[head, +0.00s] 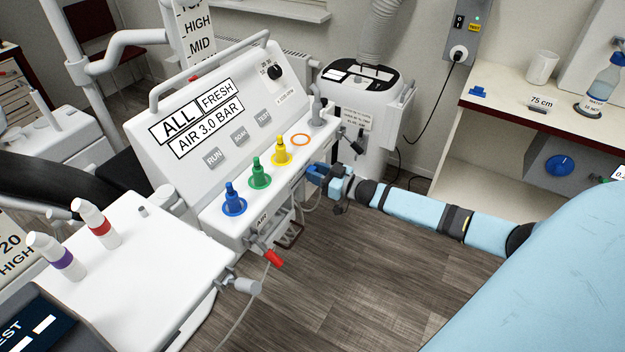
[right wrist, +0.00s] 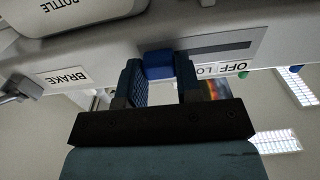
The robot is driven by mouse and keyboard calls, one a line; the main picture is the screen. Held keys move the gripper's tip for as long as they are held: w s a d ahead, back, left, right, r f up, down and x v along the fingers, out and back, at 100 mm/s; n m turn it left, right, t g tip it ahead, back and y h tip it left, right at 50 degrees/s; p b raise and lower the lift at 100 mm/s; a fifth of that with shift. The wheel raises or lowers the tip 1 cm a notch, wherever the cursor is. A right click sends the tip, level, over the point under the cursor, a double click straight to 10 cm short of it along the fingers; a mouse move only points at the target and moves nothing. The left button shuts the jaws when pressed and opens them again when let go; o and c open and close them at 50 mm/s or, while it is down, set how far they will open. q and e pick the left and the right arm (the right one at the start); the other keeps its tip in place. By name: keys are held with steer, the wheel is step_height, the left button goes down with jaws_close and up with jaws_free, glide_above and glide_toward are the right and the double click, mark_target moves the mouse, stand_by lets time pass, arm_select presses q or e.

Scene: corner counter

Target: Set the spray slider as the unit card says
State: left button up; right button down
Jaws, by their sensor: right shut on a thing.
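My right gripper (head: 322,174) reaches in from the right to the front edge of the white unit (head: 215,115). In the right wrist view its fingers (right wrist: 160,80) are shut on the blue slider knob (right wrist: 158,58). A dark slot (right wrist: 222,50) runs to the right from the knob. Beside the slot an upside-down label strip (right wrist: 222,69) shows "OFF" and the start of "LO"; a finger hides the rest. A card (head: 197,117) on the unit's sloped panel reads "ALL", "FRESH" and "AIR 3.0 BAR". The slider is hidden in the head view. My left gripper is not in view.
Blue (head: 234,201), green (head: 260,175) and yellow (head: 281,152) fittings stand on the unit's ledge near my gripper. A red-tipped lever (head: 273,257) hangs below. A white machine (head: 362,90) stands behind. The wood floor (head: 350,270) in front is clear.

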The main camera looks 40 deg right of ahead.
steer(key=c, duration=0.8)
jaws_free()
steer(key=shift+d, duration=0.15)
steer(key=b+v, duration=0.1)
steer(key=v, duration=1.2)
steer(key=shift+s, duration=0.35)
steer(key=shift+d, duration=0.1)
steer(key=s+a+f+g+h+p, duration=0.1)
steer(key=s+a, duration=0.4)
steer(key=a, duration=0.5)
steer(key=s+a+f+m+g+h+p, duration=0.1)
steer(key=s+a+f+g+p, duration=0.1)
steer(key=s+a, duration=0.4)
steer(key=s+a+f+g+h+p, duration=0.1)
steer(key=s+a, duration=0.5)
steer(key=a, duration=0.8)
steer(key=shift+s+f+m+g+h+p, duration=0.2)
steer(key=shift+s+m+g+h+p, duration=0.15)
steer(key=shift+g+p, duration=0.5)
